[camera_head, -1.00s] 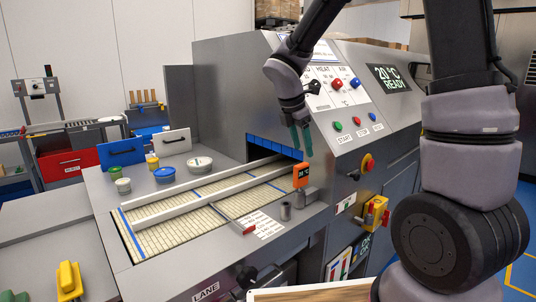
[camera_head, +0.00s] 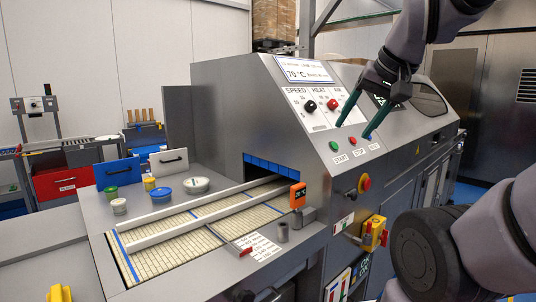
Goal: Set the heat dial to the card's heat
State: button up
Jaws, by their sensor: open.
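The heat dial (camera_head: 331,104) is a red knob under the HEAT label on the machine's sloped white panel. The card (camera_head: 305,71) above the panel reads 70 °C in large print; its smaller text is too small to read surely. My gripper (camera_head: 354,130) is in front of the panel, to the right of the red knob. Its two teal fingers are spread apart and empty, pointing down and left. It is apart from the red knob in the picture. The AIR knob and most of the dark display are hidden behind my gripper. The heat dial's exact setting is too small to read.
A black SPEED knob (camera_head: 310,106) sits left of the red one. Green (camera_head: 334,145) and red (camera_head: 352,141) push buttons lie below the fingers. A red emergency knob (camera_head: 365,183) juts from the front.

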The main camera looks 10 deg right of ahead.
aim_at(333, 104)
jog(key=l+u, duration=0.1)
jog(key=l, duration=0.15)
jog(key=i+l+u, duration=0.15)
jog(key=l, duration=0.2)
jog(key=i+l+u, duration=0.1)
jog(key=l, duration=0.3)
jog(key=i+l+u, duration=0.15)
jog(key=l, duration=0.2)
jog(key=l+u, duration=0.15)
jog(key=l, duration=0.25)
jog(key=i, duration=0.05)
